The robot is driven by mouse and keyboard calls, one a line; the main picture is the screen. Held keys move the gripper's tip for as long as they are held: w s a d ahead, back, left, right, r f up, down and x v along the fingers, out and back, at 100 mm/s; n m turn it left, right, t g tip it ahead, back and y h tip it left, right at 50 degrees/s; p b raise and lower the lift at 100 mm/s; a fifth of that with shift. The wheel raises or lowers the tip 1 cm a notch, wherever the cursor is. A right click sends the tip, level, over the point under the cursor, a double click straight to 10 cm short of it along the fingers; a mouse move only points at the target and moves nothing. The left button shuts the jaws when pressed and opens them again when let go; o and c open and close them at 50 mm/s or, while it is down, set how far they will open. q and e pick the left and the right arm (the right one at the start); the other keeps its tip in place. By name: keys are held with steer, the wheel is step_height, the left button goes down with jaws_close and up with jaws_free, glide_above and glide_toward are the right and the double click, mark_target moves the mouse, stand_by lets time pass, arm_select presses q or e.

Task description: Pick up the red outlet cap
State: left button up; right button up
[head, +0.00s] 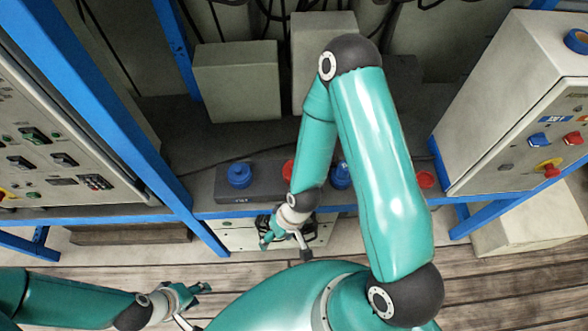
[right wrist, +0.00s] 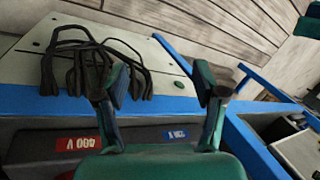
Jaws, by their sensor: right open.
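A red cap (head: 288,171) sits on the dark shelf in the head view, partly hidden behind my right forearm. A second red cap (head: 425,180) is further right, partly behind the upper arm. I cannot tell which one is the outlet cap. My right gripper (head: 286,247) is open and empty, in front of and below the shelf edge.
Blue caps (head: 239,175) and (head: 341,176) stand near the red ones. A dark outlet box carries a red 400 V label (right wrist: 78,144). A blue rail (right wrist: 200,104), black cables (right wrist: 95,65) and a control box (head: 520,100) are close by.

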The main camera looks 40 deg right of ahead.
steer(key=shift+o, duration=1.4)
steer(key=w+d+r+n+b, duration=0.1)
steer(key=w+r+n, duration=0.1)
steer(key=w+n, duration=0.3)
steer(key=n, duration=0.2)
steer(key=shift+w+d+r+n+b, duration=0.2)
steer(key=shift+w+r+n+b, duration=0.1)
steer(key=shift+w, duration=0.1)
steer(key=w+d+r+n+h+b, duration=0.25)
steer(key=d+r+n, duration=0.35)
steer(key=r+n, duration=0.5)
steer(key=w+d+r+n+h+b, duration=0.2)
steer(key=w+d+r+n, duration=0.2)
steer(key=d+r+n, duration=0.6)
steer(key=a+f, duration=0.1)
steer(key=f, duration=0.3)
steer(key=a+f+n+b, duration=0.1)
steer(key=f, duration=0.3)
steer(key=a+f+n, duration=0.1)
steer(key=f, duration=0.3)
steer(key=shift+w+f+g+y, duration=0.1)
steer(key=shift+w+g+y, duration=0.15)
steer(key=shift+g, duration=0.05)
steer(key=shift+d+f+b, duration=0.15)
steer(key=shift+f+b, duration=0.1)
steer(key=shift+f, duration=1.05)
steer(key=shift+d+f+b, duration=0.1)
steer(key=shift+f+b, duration=0.1)
steer(key=shift+f, duration=1.1)
steer(key=shift+c, duration=0.2)
